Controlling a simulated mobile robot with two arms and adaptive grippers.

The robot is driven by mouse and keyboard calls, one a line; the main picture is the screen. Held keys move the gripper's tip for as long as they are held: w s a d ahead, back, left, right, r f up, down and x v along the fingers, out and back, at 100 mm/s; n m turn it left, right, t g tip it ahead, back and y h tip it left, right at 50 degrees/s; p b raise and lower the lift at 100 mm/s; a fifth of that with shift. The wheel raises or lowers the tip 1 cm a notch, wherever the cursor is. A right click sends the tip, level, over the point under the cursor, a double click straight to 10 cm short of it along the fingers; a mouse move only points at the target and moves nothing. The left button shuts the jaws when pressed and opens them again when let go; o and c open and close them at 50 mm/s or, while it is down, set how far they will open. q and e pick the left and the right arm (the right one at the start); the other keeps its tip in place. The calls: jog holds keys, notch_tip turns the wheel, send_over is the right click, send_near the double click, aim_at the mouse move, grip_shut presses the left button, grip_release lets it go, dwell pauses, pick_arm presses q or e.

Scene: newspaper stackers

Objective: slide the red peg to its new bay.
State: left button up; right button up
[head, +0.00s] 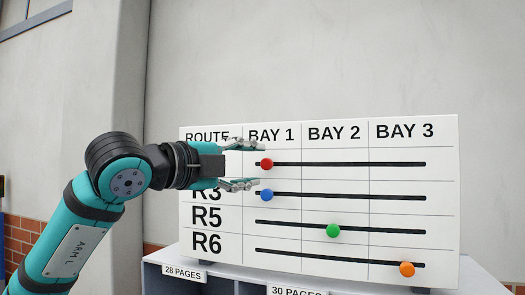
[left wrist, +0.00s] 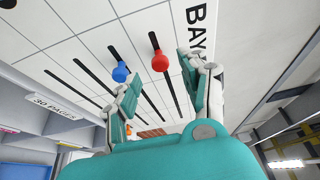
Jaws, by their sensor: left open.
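The red peg (head: 267,162) is a round knob on the top slot of the white route board, under BAY 1 and at the slot's left end. My left gripper (head: 256,164) is open, coming from the left, with one finger above and one below the peg's level. In the left wrist view the red peg (left wrist: 160,61) shows between the open fingertips (left wrist: 159,67), with no visible contact. I cannot tell how far the tips are from the board. The gripper hides the top row's route label. My right gripper is out of view.
The blue peg (head: 267,195) is just below, in BAY 1 of row R3. The green peg (head: 333,231) is in BAY 2 of R5, the orange peg (head: 407,269) in BAY 3 of R6. The top slot (head: 350,164) is clear to the right. Labelled compartments (head: 185,272) lie below.

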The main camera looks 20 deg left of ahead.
aim_at(264, 165)
pick_arm(q)
jog(key=p+x, duration=0.1)
jog(key=x, duration=0.3)
jog(key=shift+w, duration=0.1)
jog(key=shift+c, duration=0.4)
grip_shut()
